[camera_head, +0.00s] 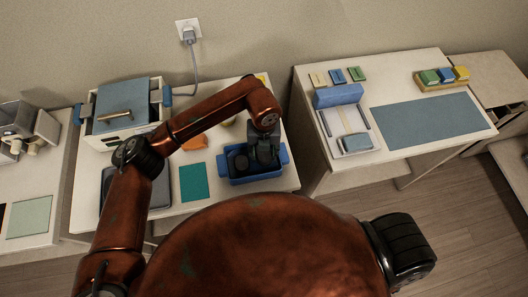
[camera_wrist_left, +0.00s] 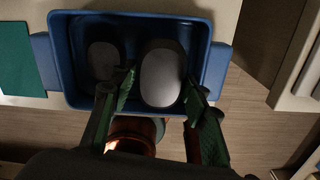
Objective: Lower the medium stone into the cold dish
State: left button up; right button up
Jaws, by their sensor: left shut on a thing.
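The blue dish (camera_head: 282,158), a deep rectangular tub with side handles, stands at the right front of the middle table; it also shows in the left wrist view (camera_wrist_left: 215,70). My left gripper (camera_head: 264,158) points down over the dish's right part. In the left wrist view its fingers (camera_wrist_left: 160,92) are shut on a smooth grey oval stone (camera_wrist_left: 161,65), one finger on each side. The stone shows within the dish's rim; whether it touches the floor cannot be told. A smaller dark stone (camera_wrist_left: 103,60) lies in the dish to its left. My right gripper is out of view.
A teal mat (camera_head: 193,182) lies left of the dish. A white warmer box with a blue lid (camera_head: 121,105) stands at the back left. An orange item (camera_head: 194,143) lies between. A gap separates this table from the right table (camera_head: 385,90).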

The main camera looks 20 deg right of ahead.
aim_at(264, 159)
pick_arm(q)
jog(key=shift+f+b, duration=1.5)
jog(key=shift+f, duration=1)
dwell(1.0)
jog(key=o, duration=1.5)
jog(key=shift+c, duration=0.2)
jog(key=shift+r, duration=0.1)
notch_tip(264, 159, up, 12)
jog(key=shift+f, duration=0.1)
